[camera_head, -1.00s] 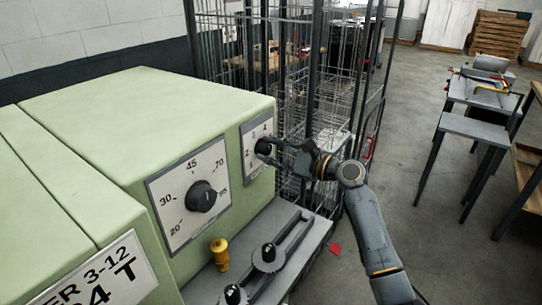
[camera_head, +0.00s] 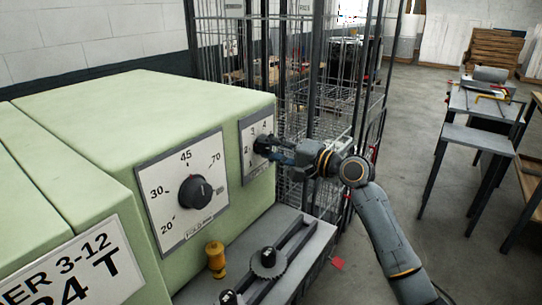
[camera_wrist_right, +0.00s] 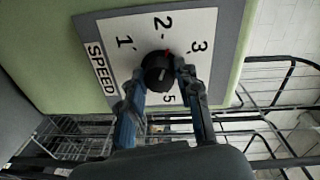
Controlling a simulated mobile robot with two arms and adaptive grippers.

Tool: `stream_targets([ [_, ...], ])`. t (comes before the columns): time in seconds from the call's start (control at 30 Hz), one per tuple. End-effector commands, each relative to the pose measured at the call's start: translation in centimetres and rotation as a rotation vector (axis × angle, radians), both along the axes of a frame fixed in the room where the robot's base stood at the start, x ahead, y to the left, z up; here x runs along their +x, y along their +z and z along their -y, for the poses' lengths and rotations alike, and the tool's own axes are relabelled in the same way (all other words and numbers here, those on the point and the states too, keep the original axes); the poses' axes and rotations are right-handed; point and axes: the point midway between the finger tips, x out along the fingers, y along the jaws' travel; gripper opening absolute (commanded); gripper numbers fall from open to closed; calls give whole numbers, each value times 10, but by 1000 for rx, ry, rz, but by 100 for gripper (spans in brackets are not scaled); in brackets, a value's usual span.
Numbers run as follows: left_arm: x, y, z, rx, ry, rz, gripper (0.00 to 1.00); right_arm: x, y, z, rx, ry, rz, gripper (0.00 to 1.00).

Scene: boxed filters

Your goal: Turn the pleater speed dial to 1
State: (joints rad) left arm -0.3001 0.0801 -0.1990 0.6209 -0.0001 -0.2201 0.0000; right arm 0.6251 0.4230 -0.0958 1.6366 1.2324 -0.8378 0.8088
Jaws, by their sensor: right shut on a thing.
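The speed dial (camera_wrist_right: 157,72) is a round black knob on a white plate (camera_wrist_right: 110,24) marked SPEED, with 1, 2, 3 and 5 readable in the right wrist view. A red mark shows at the knob's edge, facing between the 2 and the 3; the exact setting is hard to tell. In the head view the dial (camera_head: 262,144) is on the green machine's right front face, partly covered by my right gripper (camera_head: 272,149). My right gripper (camera_wrist_right: 161,74) is shut on the knob, one finger on each side. My left gripper is out of view.
A larger black dial (camera_head: 196,192) marked from 20 upward is to the left on the green machine (camera_head: 130,110). A yellow fitting (camera_head: 215,258) and a grey ledge (camera_head: 300,232) with a black toothed knob (camera_head: 268,264) lie below. A wire cage (camera_head: 320,100) stands close behind my gripper.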

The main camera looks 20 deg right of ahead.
Motion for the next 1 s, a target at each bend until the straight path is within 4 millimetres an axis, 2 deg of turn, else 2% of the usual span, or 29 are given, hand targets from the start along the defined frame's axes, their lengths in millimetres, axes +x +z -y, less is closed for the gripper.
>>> stream_targets([
  [0.1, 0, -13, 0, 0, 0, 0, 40, 0, -4, 0, -92, 0, 70, 2],
  [1.0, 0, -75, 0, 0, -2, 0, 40, -1, -5, -1, -751, 0, 584, 2],
])
